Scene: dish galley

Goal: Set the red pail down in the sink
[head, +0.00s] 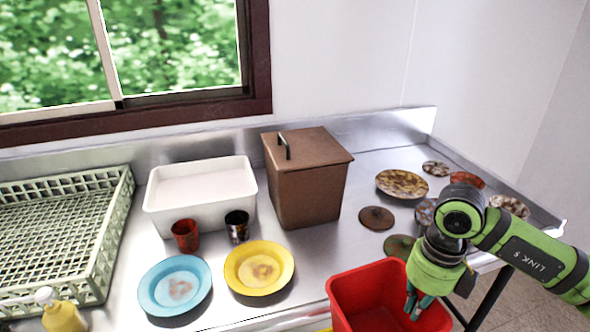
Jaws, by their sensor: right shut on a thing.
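The red pail (362,288) is at the bottom right of the head view, in front of the counter's front edge, and the picture's lower edge cuts it off. My right gripper (415,302) points down at the pail's right side, with its fingers shut on the pail. The exact contact of the fingers with the wall is partly hidden. The pail looks upright and its visible inside looks empty. I see no sink that I can make out in this view. My left gripper is not in view.
On the steel counter (330,240) stand a brown lidded bin (312,185), a white tub (160,220), two cups, a blue plate (148,290) and a yellow plate (235,270). A green rack (115,225) and a yellow bottle (63,318) are left. Several dirty dishes lie right.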

